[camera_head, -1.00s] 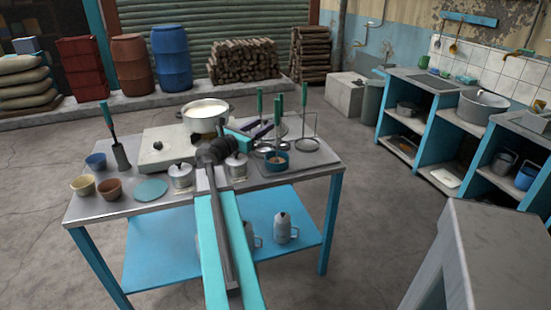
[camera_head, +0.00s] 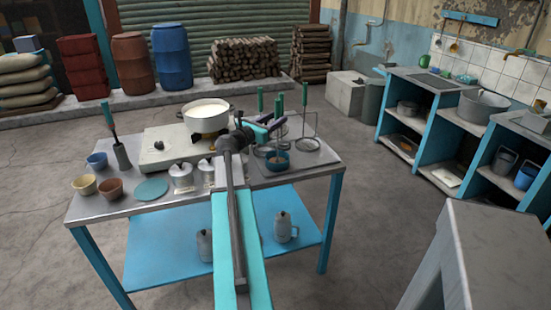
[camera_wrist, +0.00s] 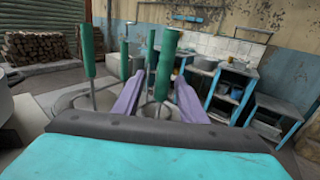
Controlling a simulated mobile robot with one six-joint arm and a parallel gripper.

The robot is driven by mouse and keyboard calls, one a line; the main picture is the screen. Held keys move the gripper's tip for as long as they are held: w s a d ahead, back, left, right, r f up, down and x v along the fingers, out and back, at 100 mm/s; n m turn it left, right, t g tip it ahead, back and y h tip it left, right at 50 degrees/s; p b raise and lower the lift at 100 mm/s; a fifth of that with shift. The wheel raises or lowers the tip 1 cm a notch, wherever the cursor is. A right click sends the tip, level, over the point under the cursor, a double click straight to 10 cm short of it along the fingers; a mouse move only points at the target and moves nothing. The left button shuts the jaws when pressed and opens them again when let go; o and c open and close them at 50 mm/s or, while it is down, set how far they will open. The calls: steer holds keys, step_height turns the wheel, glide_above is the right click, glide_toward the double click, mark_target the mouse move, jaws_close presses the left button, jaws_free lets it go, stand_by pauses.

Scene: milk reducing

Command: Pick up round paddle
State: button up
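Several upright tools with green handles stand on the right part of the table; three handles show in the head view, a left one (camera_head: 260,98), a middle one (camera_head: 279,106) and a right one (camera_head: 304,94). I cannot tell which is the round paddle. My gripper (camera_wrist: 158,86) has two purple fingers, spread apart. In the wrist view a near green-handled tool (camera_wrist: 166,56) stands between the fingers, its thin rod running down between them; contact is not visible. Another green-handled tool (camera_wrist: 88,52) stands left of the fingers. In the head view my gripper (camera_head: 268,122) is partly hidden among the tools.
A wire frame stands by the tools. Blue shelving (camera_head: 440,135) stands to the right.

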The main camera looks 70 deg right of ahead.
steer(key=x, duration=0.3)
steer(key=p+x, duration=0.1)
steer(key=x, duration=0.1)
steer(key=shift+s+f, duration=0.2)
steer(key=shift+s, duration=0.1)
stand_by(0.4)
jaws_close()
